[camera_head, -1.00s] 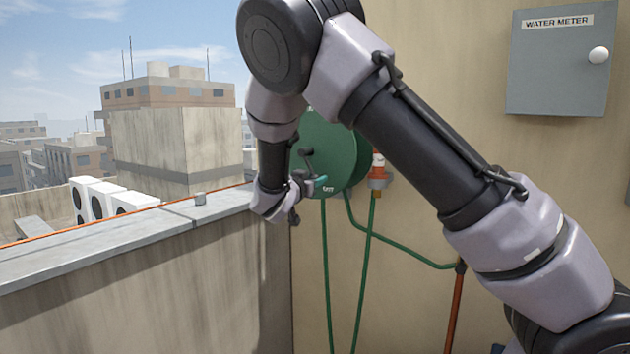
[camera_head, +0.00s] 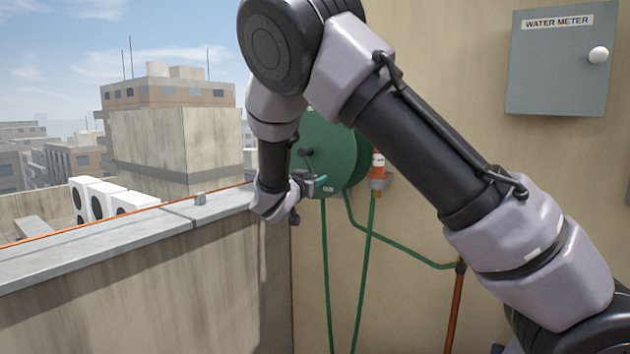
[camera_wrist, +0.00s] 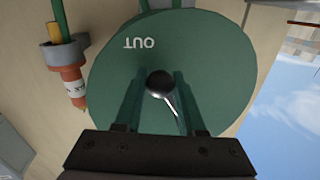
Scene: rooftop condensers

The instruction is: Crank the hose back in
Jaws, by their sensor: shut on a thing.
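The green hose reel (camera_head: 335,145) is mounted on the wall, partly hidden behind my arm. In the wrist view its round face (camera_wrist: 215,75) carries the word OUT, upside down. A black ball knob (camera_wrist: 160,83) with a short shiny metal stem shows in front of the face. My gripper (camera_wrist: 158,90) is shut on this knob, one finger on each side; in the head view my gripper (camera_head: 317,182) is at the lower left of the reel. Green hose (camera_head: 328,270) hangs down below the reel, its lower end out of view.
A grey water meter box (camera_head: 557,62) is at upper right.

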